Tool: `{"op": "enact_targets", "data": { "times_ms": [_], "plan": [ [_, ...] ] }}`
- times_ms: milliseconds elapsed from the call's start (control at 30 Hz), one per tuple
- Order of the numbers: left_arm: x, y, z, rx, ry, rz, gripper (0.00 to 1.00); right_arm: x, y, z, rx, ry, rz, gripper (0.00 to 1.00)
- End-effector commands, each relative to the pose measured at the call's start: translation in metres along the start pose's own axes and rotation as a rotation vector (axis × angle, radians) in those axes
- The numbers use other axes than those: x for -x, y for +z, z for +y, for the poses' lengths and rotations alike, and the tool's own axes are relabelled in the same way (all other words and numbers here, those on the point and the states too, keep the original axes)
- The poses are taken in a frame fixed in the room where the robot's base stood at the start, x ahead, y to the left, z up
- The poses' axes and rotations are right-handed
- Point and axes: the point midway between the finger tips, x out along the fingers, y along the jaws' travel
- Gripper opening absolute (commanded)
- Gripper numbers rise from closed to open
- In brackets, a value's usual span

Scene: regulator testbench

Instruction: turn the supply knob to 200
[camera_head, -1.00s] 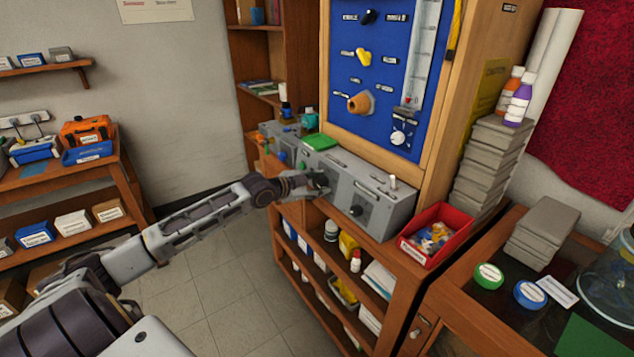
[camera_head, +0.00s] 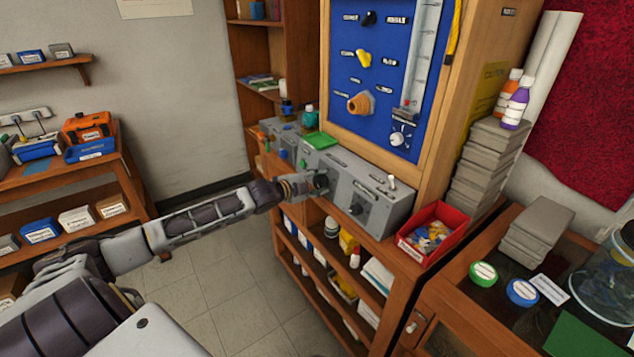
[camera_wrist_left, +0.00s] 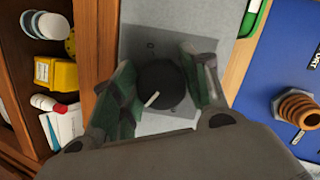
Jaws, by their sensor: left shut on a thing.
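A grey metal bench unit (camera_head: 372,191) with knobs on its front stands on the wooden cabinet. My left gripper (camera_head: 318,183) reaches its front from the left. In the left wrist view, the green-padded fingers of the gripper (camera_wrist_left: 162,72) are shut on a round black knob (camera_wrist_left: 162,90), one on each side. The knob has a white pointer line that slants towards the lower left in that view. The printing around the knob is too small to read. In the head view the gripper mostly hides this knob. My right gripper is not in view.
Another black knob (camera_head: 356,209) is to the right on the same front, with a switch (camera_head: 392,182) on top. A blue panel (camera_head: 385,75) with knobs rises behind. A red bin (camera_head: 432,233) stands right of the unit. Open floor lies in front of the cabinet.

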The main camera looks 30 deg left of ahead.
Motion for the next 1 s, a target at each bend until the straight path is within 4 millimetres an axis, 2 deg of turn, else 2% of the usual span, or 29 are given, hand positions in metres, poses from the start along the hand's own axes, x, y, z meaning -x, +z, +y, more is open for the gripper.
{"op": "enact_targets", "data": {
  "times_ms": [300, 333, 500, 1000],
  "plan": [
    [-0.0002, 0.0009, 0.0036, -0.002, 0.005, -0.002, 0.21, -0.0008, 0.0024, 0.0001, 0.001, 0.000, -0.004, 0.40],
    [-0.0002, 0.0009, 0.0036, -0.002, 0.005, -0.002, 0.48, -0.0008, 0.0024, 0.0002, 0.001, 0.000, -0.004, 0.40],
    [-0.0002, 0.0006, 0.0026, -0.002, 0.004, -0.001, 0.67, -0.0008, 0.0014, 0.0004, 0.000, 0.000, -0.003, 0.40],
    [0.0017, 0.0006, 0.0009, -0.002, 0.001, -0.001, 0.67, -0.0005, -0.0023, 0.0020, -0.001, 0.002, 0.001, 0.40]
  ]
}}
